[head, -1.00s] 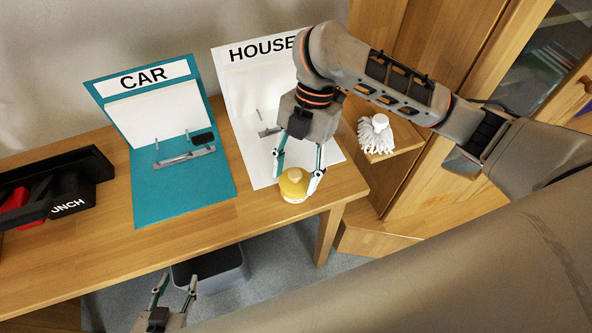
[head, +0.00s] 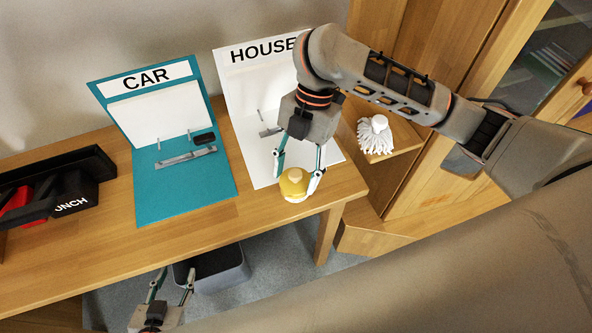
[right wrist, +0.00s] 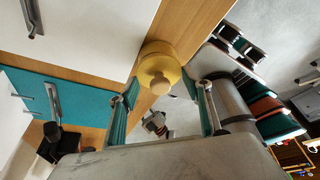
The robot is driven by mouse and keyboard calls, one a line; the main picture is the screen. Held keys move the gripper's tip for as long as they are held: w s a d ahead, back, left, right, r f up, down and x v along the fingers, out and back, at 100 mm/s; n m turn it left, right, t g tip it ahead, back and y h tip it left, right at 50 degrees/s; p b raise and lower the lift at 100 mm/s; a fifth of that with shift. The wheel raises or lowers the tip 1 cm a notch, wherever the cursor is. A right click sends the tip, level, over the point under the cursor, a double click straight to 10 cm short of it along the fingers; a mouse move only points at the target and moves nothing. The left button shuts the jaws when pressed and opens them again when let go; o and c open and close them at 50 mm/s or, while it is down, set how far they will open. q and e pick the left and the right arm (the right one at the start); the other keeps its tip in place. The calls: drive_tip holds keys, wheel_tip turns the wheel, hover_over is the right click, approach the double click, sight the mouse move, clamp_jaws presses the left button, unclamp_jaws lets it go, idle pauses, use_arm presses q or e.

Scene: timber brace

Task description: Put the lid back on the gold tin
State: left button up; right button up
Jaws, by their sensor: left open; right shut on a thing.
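A rounded gold piece (head: 293,186) with a paler underside is at the front right corner of the wooden table, between the fingers of my right gripper (head: 296,179). The right gripper is shut on it. In the right wrist view the gold lid (right wrist: 158,72) shows its round knob towards the camera, with a finger on either side. The gold tin cannot be clearly told apart from the lid, and I cannot tell whether they touch. My left gripper (head: 172,283) is open and empty, low in front of the table edge.
A teal CAR board (head: 180,195) and a white HOUSE board (head: 245,95) stand on the table (head: 120,245). A black box (head: 75,165) lies at the left. A white mop head (head: 376,138) sits on a shelf at right. A grey bin (head: 222,270) is below the table.

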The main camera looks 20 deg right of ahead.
use_arm(q)
drive_tip(key=shift+s+f, duration=0.1)
drive_tip(key=shift+s, duration=0.05)
drive_tip(key=shift+w+r+p, duration=0.2)
drive_tip(key=shift+r+p, duration=0.1)
drive_tip(key=shift+r, duration=0.1)
drive_tip(key=shift+w+r, duration=0.45)
drive_tip(key=shift+r, duration=0.1)
drive_tip(key=shift+s+f, duration=0.15)
drive_tip(key=shift+s, duration=0.2)
drive_tip(key=shift+w+r+p, duration=0.1)
drive_tip(key=shift+r+p, duration=0.15)
drive_tip(key=shift+p, duration=0.15)
drive_tip(key=shift+r, duration=0.1)
drive_tip(key=shift+w+r, duration=0.4)
drive_tip(key=shift+w, duration=0.1)
use_arm(e)
drive_tip(key=shift+f, duration=0.1)
use_arm(q)
drive_tip(key=shift+s+f, duration=0.1)
drive_tip(key=shift+s, duration=0.2)
